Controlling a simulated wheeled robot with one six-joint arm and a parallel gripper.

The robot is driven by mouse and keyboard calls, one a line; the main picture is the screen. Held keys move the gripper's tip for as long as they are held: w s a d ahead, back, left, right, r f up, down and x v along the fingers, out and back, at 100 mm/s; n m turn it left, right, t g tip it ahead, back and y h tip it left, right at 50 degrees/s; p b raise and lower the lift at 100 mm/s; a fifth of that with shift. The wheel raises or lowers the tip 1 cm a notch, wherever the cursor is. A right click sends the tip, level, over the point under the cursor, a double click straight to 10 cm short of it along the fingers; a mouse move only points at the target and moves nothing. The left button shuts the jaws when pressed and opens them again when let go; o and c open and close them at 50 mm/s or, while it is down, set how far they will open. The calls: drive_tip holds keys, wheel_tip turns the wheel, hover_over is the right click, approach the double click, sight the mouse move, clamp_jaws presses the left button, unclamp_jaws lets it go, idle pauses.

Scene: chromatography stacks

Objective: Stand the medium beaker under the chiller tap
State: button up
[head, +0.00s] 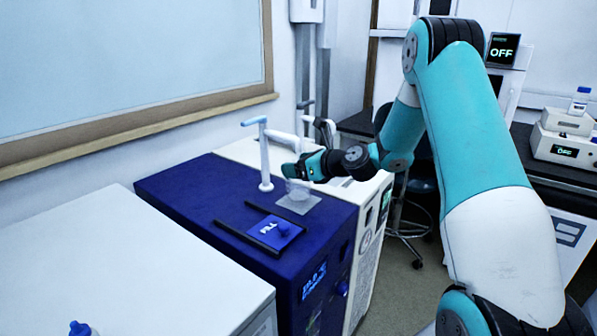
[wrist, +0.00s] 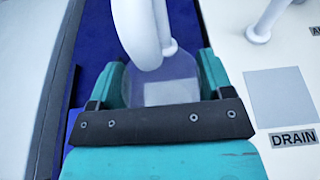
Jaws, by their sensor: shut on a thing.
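My gripper (head: 299,170) is shut on a clear beaker, the medium beaker by the task's name (head: 297,188). In the wrist view the beaker (wrist: 180,68) sits between the two teal fingers, partly hidden by the tap. The chiller (head: 170,190) is a dark blue cabinet. Its pale tap (head: 264,155) rises from the top, and its spout (wrist: 140,30) shows large in the wrist view, overlapping the beaker. In the head view the beaker is at a grey square pad (head: 300,204), right of the tap post. I cannot tell whether it touches the pad.
A blue FILL plate with a knob (head: 270,230) lies in front of the pad. A white cabinet (head: 130,265) stands at left. A pale unit with another tap and a grey DRAIN pad (wrist: 280,98) adjoins the chiller. A chair (head: 410,205) stands behind.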

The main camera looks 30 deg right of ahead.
drive_tip(key=shift+f, duration=0.9)
drive_tip(key=shift+f, duration=0.1)
drive_tip(key=o, duration=1.3)
